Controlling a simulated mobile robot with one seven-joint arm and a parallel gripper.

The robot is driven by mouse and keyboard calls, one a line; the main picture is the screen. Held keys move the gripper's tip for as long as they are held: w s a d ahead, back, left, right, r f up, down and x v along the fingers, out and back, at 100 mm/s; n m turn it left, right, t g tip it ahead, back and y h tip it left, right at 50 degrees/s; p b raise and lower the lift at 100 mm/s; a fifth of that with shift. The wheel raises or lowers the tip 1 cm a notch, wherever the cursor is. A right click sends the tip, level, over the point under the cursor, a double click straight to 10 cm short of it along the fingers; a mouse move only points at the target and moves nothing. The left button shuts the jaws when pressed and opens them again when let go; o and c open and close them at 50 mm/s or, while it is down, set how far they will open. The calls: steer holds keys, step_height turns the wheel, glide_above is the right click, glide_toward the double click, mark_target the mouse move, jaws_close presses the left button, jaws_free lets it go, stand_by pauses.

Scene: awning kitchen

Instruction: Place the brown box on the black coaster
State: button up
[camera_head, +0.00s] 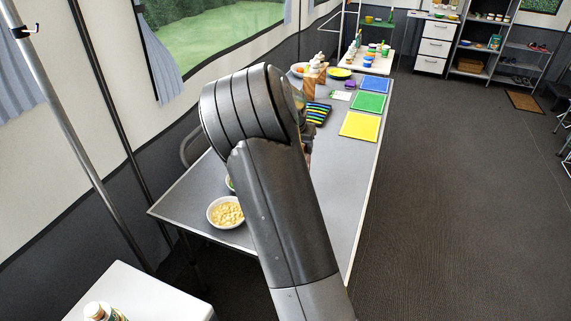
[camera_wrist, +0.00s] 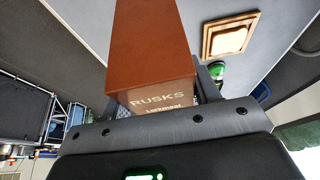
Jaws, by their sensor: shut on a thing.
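The brown box (camera_wrist: 150,45), printed "RUSKS", is in my gripper (camera_wrist: 164,98) in the wrist view. My gripper is shut on it, with a finger at each side of the box's printed end. In the head view my arm hides the gripper and most or all of the box. I cannot make out the black coaster in either view; it may be behind my arm or the box.
The grey table (camera_head: 343,190) bears a yellow mat (camera_head: 360,126), green mat (camera_head: 369,103), blue mat (camera_head: 374,85) and striped cloth (camera_head: 318,113). A bowl of pale food (camera_head: 226,212) stands near its front-left edge. A square wooden tray (camera_wrist: 230,36) shows in the wrist view.

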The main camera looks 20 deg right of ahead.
steer(key=w+a+f, duration=0.3)
steer(key=f, duration=0.3)
steer(key=shift+w+f, duration=0.2)
steer(key=shift+f, duration=0.25)
steer(key=o, duration=1.5)
steer(key=shift+a, duration=0.1)
steer(key=shift+c, duration=0.2)
